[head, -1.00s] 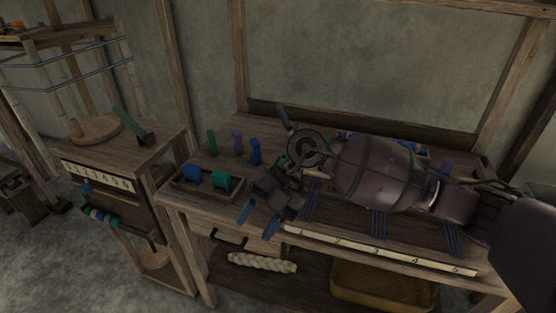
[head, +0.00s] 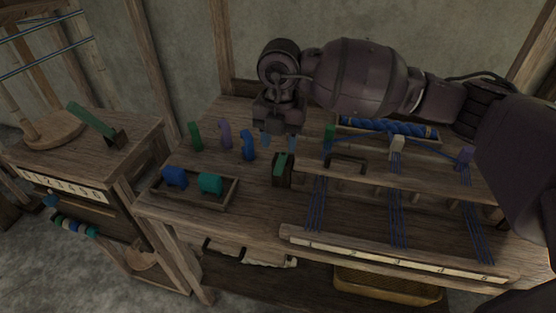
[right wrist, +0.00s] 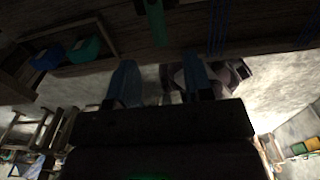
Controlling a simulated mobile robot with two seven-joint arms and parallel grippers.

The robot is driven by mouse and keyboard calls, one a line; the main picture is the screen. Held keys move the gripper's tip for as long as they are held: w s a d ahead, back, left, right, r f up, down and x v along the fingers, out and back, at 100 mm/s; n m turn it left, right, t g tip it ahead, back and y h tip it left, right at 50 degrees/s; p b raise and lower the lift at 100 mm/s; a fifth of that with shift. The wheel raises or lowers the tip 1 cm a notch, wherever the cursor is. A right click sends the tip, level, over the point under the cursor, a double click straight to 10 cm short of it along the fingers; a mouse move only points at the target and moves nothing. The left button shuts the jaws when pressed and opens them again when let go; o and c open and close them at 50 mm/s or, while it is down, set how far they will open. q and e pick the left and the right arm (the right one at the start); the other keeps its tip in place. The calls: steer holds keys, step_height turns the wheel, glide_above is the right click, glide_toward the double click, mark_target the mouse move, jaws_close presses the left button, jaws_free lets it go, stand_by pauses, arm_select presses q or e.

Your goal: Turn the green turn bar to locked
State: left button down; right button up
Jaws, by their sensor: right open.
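The green turn bar (head: 281,165) stands on a dark block on the loom table, near the middle of the head view. It points roughly away from me, with its top tilted slightly. My right gripper (head: 279,141) hangs just behind and above it in the head view, with blue fingers pointing down. The fingers are apart and nothing is between them. In the right wrist view, the open right gripper (right wrist: 160,82) shows two blue fingers, and a green bar (right wrist: 155,22) lies beyond the fingertips, apart from them. My left gripper is not in view.
A tray (head: 236,190) holds a blue and a teal piece. Green, purple and blue pegs (head: 248,145) stand behind it. A dark handle (head: 346,161) and blue warp threads (head: 317,205) lie to the right. A green lever (head: 92,121) sits on the left stand.

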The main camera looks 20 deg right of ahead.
mark_target(279, 165)
step_height(279, 165, down, 7)
steer(key=shift+r+b, duration=0.1)
steer(key=shift+b, duration=0.45)
